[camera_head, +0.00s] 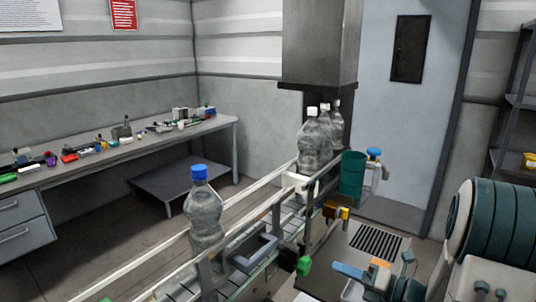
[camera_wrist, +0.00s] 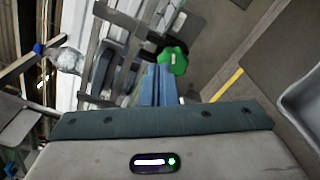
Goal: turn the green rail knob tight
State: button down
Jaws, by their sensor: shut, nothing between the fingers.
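The green rail knob (camera_head: 303,266) sits on the near side of the conveyor's guide rail, low in the middle of the head view. It also shows in the wrist view (camera_wrist: 174,60), just beyond and slightly right of the fingertips. My gripper (camera_head: 336,267) is to the right of the knob, its blue fingers pointing left toward it. In the head view a small gap shows between fingertips and knob. In the wrist view the fingers (camera_wrist: 157,70) are together with nothing between them. Whether the knob is tight cannot be told.
A bottle with a blue cap (camera_head: 205,210) stands on the conveyor, and several clear bottles (camera_head: 315,140) stand farther back. A grey bracket (camera_head: 252,250) is beside the knob on the rail. A green cylinder (camera_head: 352,177) stands behind. A cluttered workbench (camera_head: 130,150) is at the left.

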aim_at(302, 265)
jog(key=x, duration=0.6)
jog(key=shift+w+m, duration=0.3)
jog(key=shift+w, duration=0.25)
jog(key=shift+s+a+f, duration=0.1)
jog(key=shift+a+f, duration=0.1)
jog(key=shift+d, duration=0.1)
dwell(0.5)
jog(key=shift+w+d+f+p, duration=0.15)
jog(key=shift+w+f+p, duration=0.1)
jog(key=shift+f+p, duration=0.2)
jog(key=shift+w+d+f+p, duration=0.15)
jog(key=shift+w+f+p, duration=0.15)
jog(key=shift+f, duration=0.5)
jog(key=shift+w+d, duration=0.1)
jog(key=shift+w, duration=0.05)
